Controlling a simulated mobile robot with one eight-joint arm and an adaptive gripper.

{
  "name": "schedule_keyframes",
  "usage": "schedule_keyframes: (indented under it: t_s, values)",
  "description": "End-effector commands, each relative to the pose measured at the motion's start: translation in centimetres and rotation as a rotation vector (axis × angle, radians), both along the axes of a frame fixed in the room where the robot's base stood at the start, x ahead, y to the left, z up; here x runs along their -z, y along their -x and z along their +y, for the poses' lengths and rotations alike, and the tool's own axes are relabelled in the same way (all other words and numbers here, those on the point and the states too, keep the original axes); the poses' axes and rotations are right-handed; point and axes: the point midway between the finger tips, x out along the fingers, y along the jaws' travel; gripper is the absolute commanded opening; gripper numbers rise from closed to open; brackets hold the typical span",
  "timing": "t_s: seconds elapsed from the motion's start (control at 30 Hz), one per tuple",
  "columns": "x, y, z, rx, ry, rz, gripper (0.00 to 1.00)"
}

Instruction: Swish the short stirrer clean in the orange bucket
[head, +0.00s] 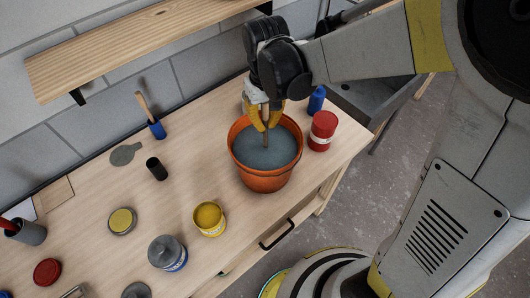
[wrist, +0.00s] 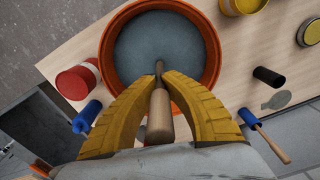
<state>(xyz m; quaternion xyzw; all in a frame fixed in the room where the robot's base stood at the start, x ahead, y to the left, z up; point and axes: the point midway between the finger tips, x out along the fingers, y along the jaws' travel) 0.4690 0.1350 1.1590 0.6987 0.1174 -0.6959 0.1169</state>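The orange bucket (head: 262,180) stands on the wooden table and holds grey-blue liquid. It fills the upper middle of the wrist view (wrist: 212,62). My gripper (head: 265,122) is above the bucket, pointing down, with yellow fingers. The short stirrer (wrist: 159,115) has a wooden handle and lies between the fingers, which are closed around it. Its darker lower end reaches down toward the liquid inside the bucket's rim; I cannot tell how deep its tip is.
A red can (head: 322,131) and a blue item (head: 316,100) stand right of the bucket. An open yellow paint can (head: 209,219), a grey-lidded can (head: 167,253) and a black cylinder (head: 157,168) stand left. A wooden shelf (head: 140,45) overhangs the table's back.

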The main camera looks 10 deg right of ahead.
Motion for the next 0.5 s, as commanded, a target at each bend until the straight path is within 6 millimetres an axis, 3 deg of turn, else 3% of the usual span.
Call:
schedule_keyframes:
  t_s: [0.5]
  values:
    - [-4.8,0.0,0.0,0.0,0.0,0.0,0.0]
